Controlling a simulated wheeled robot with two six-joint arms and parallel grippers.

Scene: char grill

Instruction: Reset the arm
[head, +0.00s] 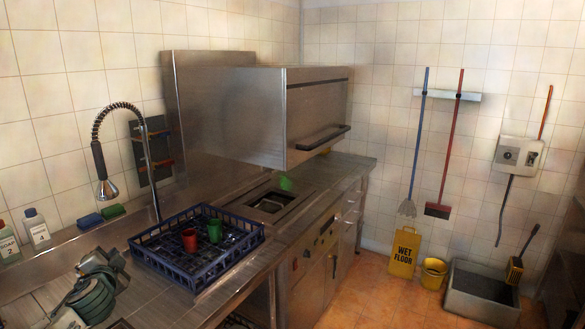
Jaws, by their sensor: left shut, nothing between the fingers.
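My left gripper (103,262) shows at the lower left, above the steel counter and left of the blue dish rack (190,278). It is shut with nothing in it, and it is apart from the rack. My left arm's grey-green links show below it, at the picture's bottom left. My right gripper is not in view.
A red cup (189,240) and a green cup (214,231) stand in the rack. A spray tap (107,188) rises behind my gripper. A steel hood dishwasher (285,115) stands open beyond the rack. Soap bottles (37,230) stand at far left.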

